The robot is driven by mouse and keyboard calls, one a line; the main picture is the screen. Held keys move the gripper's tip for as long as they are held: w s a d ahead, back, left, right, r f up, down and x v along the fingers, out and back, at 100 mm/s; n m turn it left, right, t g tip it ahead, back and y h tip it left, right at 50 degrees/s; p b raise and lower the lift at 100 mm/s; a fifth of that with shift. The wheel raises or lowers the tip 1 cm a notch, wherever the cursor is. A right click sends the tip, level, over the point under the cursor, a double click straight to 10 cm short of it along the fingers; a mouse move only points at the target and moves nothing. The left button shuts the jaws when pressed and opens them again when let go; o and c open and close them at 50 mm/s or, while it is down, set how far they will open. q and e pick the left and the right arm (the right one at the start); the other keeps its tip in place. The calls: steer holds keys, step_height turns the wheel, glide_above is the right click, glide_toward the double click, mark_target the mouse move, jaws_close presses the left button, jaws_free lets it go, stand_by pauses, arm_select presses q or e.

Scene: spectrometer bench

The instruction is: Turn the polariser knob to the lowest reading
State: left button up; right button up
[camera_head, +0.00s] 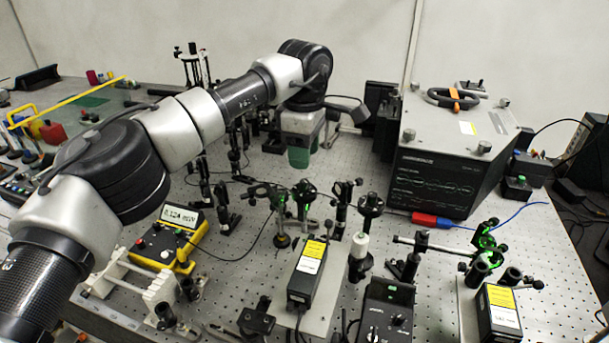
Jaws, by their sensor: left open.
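My left arm reaches in from the left, and its gripper (301,150) points down over the middle of the bench, green at its lower end. It is open, with nothing seen in it; the arm's wrist partly hides what lies behind. Several optic mounts on posts stand below and in front of it, two of them lit green (304,192). I cannot tell which one carries the polariser knob. A yellow meter (168,240) at left centre has a lit display that seems to read about 0.124 mW. My right gripper is not in view.
A big dark instrument box (440,175) stands at the back right. Black laser boxes with yellow labels stand at front centre (307,270) and front right (497,312). A black control box (385,315) is at the front. Cables cross the perforated bench; some bare surface shows at right.

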mark_target(304, 180)
arm_select(q)
step_height(304, 180, down, 6)
steer(key=shift+f+p, duration=0.2)
steer(key=shift+p, duration=0.4)
jaws_close()
